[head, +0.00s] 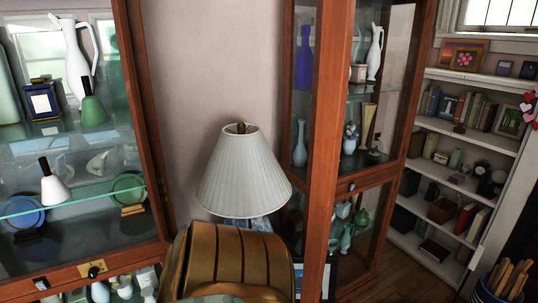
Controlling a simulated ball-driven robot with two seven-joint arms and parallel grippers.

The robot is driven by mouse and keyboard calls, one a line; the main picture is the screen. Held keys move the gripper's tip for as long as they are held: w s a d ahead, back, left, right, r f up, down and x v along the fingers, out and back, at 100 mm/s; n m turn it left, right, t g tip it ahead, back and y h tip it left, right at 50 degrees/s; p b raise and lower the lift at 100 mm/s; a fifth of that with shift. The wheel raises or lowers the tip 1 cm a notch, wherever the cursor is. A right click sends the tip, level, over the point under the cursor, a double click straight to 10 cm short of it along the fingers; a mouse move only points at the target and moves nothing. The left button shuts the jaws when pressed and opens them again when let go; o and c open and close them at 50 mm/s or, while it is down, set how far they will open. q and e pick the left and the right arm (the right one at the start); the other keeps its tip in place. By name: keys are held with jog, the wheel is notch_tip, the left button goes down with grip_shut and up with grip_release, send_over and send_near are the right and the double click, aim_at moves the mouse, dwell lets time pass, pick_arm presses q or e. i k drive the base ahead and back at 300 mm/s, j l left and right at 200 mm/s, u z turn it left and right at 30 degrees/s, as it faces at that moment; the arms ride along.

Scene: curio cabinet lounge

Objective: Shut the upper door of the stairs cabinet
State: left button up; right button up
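Two wooden glass cabinets are in the head view, and I cannot tell which is the stairs cabinet. The left cabinet (143,105) is close and cut off by the picture's left edge. A brass lock plate (92,268) sits on its lower rail. The tall right cabinet (325,130) has an upper glazed part, a middle rail with a small dark knob (350,187), and a lower glazed part. I cannot tell clearly whether either upper door stands open. Neither of my grippers is in view.
A white pleated lamp (240,175) and a brown ribbed chair back (235,260) stand between the cabinets. Vases and ornaments fill the glass shelves. A white bookcase (465,185) and a container of sticks (505,285) are at right. Some wooden floor (415,275) shows clear.

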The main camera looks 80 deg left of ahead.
aim_at(338, 16)
jog(key=i+u, duration=0.5)
jog(key=i+l+u, duration=0.15)
jog(key=i+u, duration=0.15)
jog(key=u, duration=0.2)
jog(key=i+u, duration=0.15)
jog(key=u, duration=0.3)
jog(key=i+l+u, duration=0.1)
jog(key=u, duration=0.4)
jog(key=i+l+u, duration=0.1)
jog(key=u, duration=0.35)
jog(key=i+l+u, duration=0.1)
jog(key=u, duration=0.4)
jog(key=l+u, duration=0.25)
jog(key=u, duration=0.2)
